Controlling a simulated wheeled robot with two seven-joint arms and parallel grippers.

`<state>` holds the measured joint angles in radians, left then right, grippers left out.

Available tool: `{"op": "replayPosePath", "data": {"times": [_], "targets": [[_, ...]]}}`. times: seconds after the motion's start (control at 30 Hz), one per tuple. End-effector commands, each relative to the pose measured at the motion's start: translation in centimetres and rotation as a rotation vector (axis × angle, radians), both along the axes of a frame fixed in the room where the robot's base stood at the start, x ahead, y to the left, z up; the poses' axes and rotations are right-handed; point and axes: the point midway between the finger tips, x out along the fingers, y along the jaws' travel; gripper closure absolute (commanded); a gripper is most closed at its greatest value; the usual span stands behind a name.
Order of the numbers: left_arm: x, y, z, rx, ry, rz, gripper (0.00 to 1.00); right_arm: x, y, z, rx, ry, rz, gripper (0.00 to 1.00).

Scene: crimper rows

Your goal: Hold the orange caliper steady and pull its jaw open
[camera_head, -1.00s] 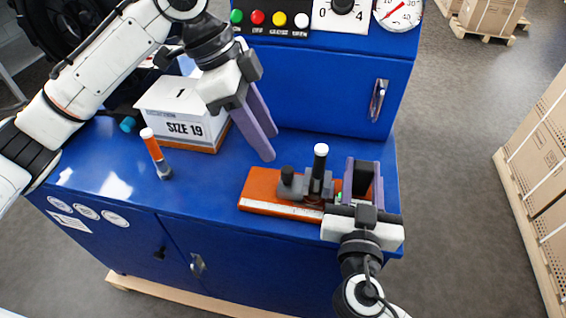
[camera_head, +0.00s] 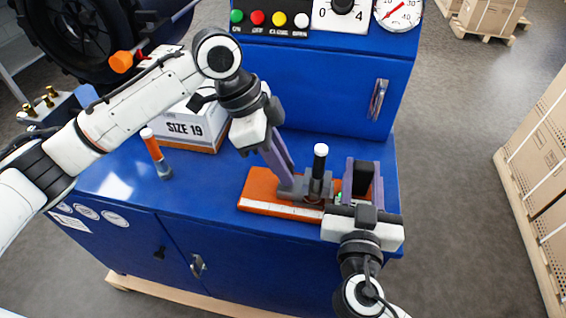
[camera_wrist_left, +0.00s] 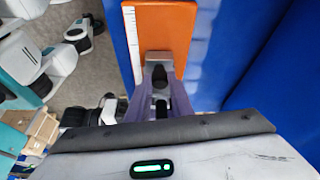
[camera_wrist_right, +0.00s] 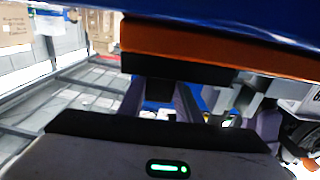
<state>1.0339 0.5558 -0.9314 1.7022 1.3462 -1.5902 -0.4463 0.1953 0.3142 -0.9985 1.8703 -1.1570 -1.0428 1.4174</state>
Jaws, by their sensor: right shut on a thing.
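The orange caliper (camera_head: 262,190) lies flat near the front right of the blue bench top, with a white scale strip along its front edge. A grey slider with a black, white-topped post (camera_head: 319,165) sits on it. My right gripper (camera_head: 363,182) is shut on a black block at the caliper's right end; the block (camera_wrist_right: 158,90) also shows between its fingers in the right wrist view. My left gripper (camera_head: 288,190) reaches down with its fingers around the slider's short grey post (camera_wrist_left: 158,76). A gap shows between these fingers, and their contact with the post is unclear.
A white box marked SIZE 19 (camera_head: 188,128) and an orange-topped tool (camera_head: 155,150) stand on the bench (camera_head: 110,190) to the left. A blue panel with buttons (camera_head: 330,85) rises behind.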

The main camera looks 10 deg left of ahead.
Motion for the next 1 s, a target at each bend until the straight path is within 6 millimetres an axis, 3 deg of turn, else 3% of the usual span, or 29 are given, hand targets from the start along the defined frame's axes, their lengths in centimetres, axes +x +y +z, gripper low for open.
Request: {"op": "replayPosePath", "data": {"times": [0.07,0.23,0.47,0.7,0.73,0.8,1.0], "targets": [[-0.1,0.0,0.0,0.000,0.001,-0.002,1.00,0.0,0.0,0.0,0.000,-0.001,-0.001,0.96],[-0.1,0.0,0.1,0.000,0.002,-0.001,1.00,0.0,0.0,0.0,0.000,-0.001,-0.001,0.96],[0.0,2.5,0.0,0.002,0.004,0.004,1.00,0.1,-0.1,0.0,0.000,-0.001,-0.003,0.96],[0.0,2.6,0.1,0.003,0.004,0.003,1.00,0.1,-0.2,0.0,-0.001,-0.001,-0.006,0.96],[0.0,2.6,0.0,0.003,0.004,0.003,0.77,0.1,-0.2,0.0,-0.001,-0.001,-0.006,0.96],[0.0,2.5,0.0,0.003,0.003,0.003,0.65,0.1,-0.2,0.0,-0.001,-0.001,-0.006,0.96],[0.0,2.5,0.0,0.002,0.003,0.001,0.62,0.1,-0.2,0.0,-0.002,-0.001,-0.004,0.96]]}}
